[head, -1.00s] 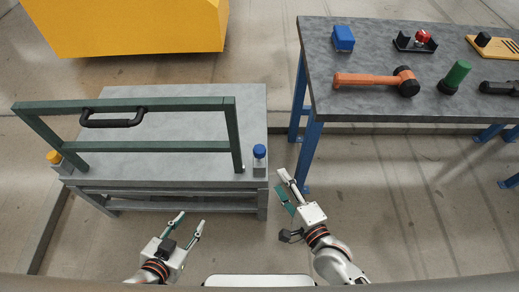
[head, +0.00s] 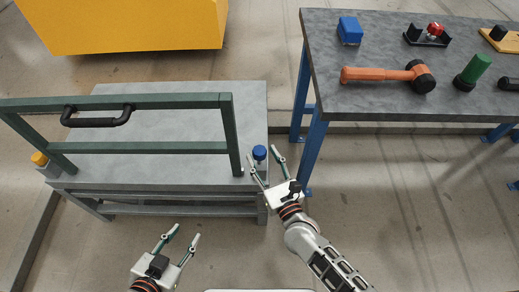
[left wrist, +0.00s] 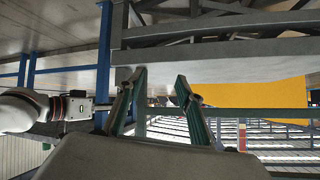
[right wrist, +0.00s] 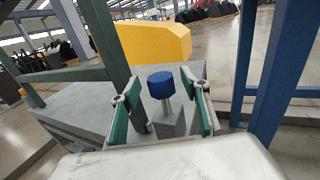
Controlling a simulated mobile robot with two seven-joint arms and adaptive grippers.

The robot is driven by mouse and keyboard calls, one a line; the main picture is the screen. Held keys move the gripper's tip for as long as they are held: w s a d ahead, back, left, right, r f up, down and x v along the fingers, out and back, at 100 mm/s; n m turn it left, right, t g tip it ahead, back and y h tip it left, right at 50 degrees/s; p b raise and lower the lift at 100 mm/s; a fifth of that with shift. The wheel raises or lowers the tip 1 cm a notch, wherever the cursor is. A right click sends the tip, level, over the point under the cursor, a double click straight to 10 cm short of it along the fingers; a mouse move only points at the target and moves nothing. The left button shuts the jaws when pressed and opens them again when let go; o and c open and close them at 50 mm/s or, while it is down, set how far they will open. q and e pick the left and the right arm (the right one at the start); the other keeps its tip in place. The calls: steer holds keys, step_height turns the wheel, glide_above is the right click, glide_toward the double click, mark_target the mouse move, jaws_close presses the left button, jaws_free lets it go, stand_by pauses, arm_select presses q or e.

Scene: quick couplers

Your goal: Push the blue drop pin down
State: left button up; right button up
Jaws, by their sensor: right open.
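The blue drop pin (head: 260,152) stands upright at the right front corner of the grey bench, beside the foot of the green frame (head: 232,140). In the right wrist view its blue cap (right wrist: 161,85) sits on a bright metal shaft above a grey block (right wrist: 170,122). My right gripper (head: 266,156) is open, its fingers pointing toward the pin. In the right wrist view the cap shows between and beyond the two fingertips; I cannot tell whether they touch it. My left gripper (head: 185,234) is open and empty in front of the bench.
A black handle (head: 97,117) is on the frame's top bar. The blue-legged table (head: 390,100) at right holds a mallet (head: 385,75) and other tools. Bare floor lies between bench and table.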

mark_target(262, 156)
steer(key=shift+x, duration=1.1)
steer(key=shift+w+a, duration=0.15)
steer(key=shift+w, duration=0.1)
arm_select(q)
steer(key=shift+w+d+r, duration=0.1)
steer(key=shift+d+r, duration=0.15)
steer(key=shift+r, duration=0.05)
arm_select(e)
steer(key=shift+w, duration=0.15)
steer(key=shift+c, duration=0.3)
